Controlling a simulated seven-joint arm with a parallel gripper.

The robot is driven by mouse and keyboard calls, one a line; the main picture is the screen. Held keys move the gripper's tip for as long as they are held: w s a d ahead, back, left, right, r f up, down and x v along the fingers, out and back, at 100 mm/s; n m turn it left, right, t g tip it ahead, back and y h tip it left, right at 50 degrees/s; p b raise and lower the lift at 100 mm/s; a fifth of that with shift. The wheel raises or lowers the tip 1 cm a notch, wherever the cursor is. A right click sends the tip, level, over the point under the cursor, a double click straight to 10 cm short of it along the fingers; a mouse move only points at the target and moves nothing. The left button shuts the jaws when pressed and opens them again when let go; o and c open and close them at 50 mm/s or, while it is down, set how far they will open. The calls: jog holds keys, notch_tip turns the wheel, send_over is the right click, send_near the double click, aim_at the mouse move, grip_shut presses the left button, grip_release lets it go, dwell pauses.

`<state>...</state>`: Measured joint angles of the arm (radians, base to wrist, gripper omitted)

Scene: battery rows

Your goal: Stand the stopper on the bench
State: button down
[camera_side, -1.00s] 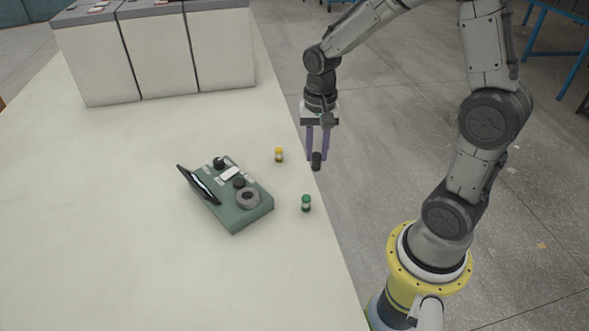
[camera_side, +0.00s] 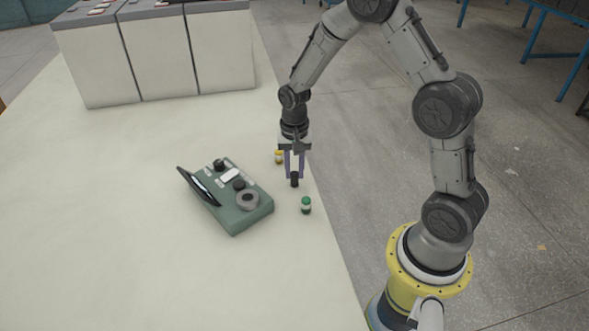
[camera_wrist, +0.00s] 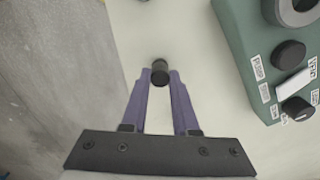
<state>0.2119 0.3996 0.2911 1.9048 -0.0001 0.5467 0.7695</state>
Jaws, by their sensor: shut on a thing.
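My gripper (camera_side: 294,173) is shut on a dark, roughly cylindrical stopper (camera_side: 295,181), held upright between its purple fingers. In the wrist view the stopper (camera_wrist: 160,72) sits between the fingertips of my gripper (camera_wrist: 160,78). In the side view it is over the pale bench (camera_side: 110,200), near the bench's right edge. I cannot tell whether its lower end touches the bench.
A green-topped vial (camera_side: 306,205) stands just in front of my gripper. A yellow-topped vial (camera_side: 279,157) stands behind it, partly covered by my gripper. A green device (camera_side: 235,215) with knobs and a tilted screen lies to the left. White cabinets (camera_side: 160,60) stand at the back.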

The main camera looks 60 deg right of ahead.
aim_at(295, 173)
jog(key=shift+f, duration=0.1)
jog(key=c, duration=0.7)
grip_release()
jog(key=s+a+r+n+t, duration=0.1)
jog(key=s+a+r+n, duration=0.15)
jog(key=r, duration=1.45)
jog(key=s+a+r+n+t, duration=0.1)
jog(key=s+a+r+n, duration=0.1)
jog(key=s, duration=0.4)
jog(key=s+a+r+n+t, duration=0.1)
jog(key=s+r+n+t, duration=0.1)
jog(key=s, duration=0.4)
jog(key=s+a+r+n+t, duration=0.1)
jog(key=s+a+r+n, duration=0.1)
jog(key=s+n, duration=0.2)
jog(key=shift+s+a+r+n+t, duration=0.1)
jog(key=shift+s+a+n+t, duration=0.1)
jog(key=shift+s, duration=0.55)
jog(key=shift+s+a+r+n+t, duration=0.1)
jog(key=shift+s+n, duration=0.05)
jog(key=shift+s, duration=0.55)
